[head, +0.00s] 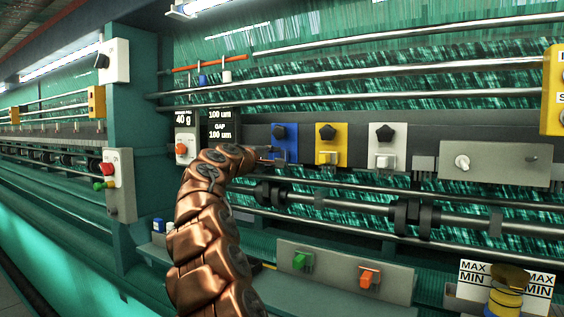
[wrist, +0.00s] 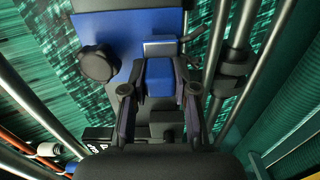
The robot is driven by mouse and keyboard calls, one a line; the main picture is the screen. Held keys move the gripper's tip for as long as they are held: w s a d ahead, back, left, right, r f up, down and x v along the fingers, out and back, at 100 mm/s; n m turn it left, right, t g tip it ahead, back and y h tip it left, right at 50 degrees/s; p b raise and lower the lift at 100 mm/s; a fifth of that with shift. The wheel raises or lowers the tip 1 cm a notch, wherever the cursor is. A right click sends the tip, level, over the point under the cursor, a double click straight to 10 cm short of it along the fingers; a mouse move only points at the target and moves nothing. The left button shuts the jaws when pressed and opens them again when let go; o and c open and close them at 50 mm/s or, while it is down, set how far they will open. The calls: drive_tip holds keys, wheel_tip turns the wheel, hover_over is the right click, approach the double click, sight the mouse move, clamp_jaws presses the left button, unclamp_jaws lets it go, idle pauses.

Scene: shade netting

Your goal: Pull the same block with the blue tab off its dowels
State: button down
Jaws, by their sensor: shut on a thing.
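The blue block (head: 290,143) with a black knob sits on the dark rail of the machine, left of a yellow block (head: 341,135) and a white block (head: 400,135). In the wrist view the blue block (wrist: 138,27) fills the upper middle, with its black knob at its left. My gripper (wrist: 160,88) is shut on the blue tab (wrist: 159,78), one finger on each side of it. A small grey piece lies just beyond the tab. In the head view my gripper (head: 268,154) reaches the lower left of the block, and the tab is largely hidden. The dowels cannot be made out.
A grey panel with a knob (head: 495,163) is on the right. Metal rods (head: 350,70) run above, and a shaft with black collars (head: 400,214) runs below.

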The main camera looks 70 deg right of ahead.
sight(271, 157)
drive_tip(key=shift+a, duration=0.25)
drive_tip(key=shift+b+v, duration=0.65)
drive_tip(key=shift+v, duration=0.9)
drive_tip(key=shift+a, duration=0.15)
drive_tip(key=shift+b+v, duration=0.5)
drive_tip(key=shift+v, duration=1.4)
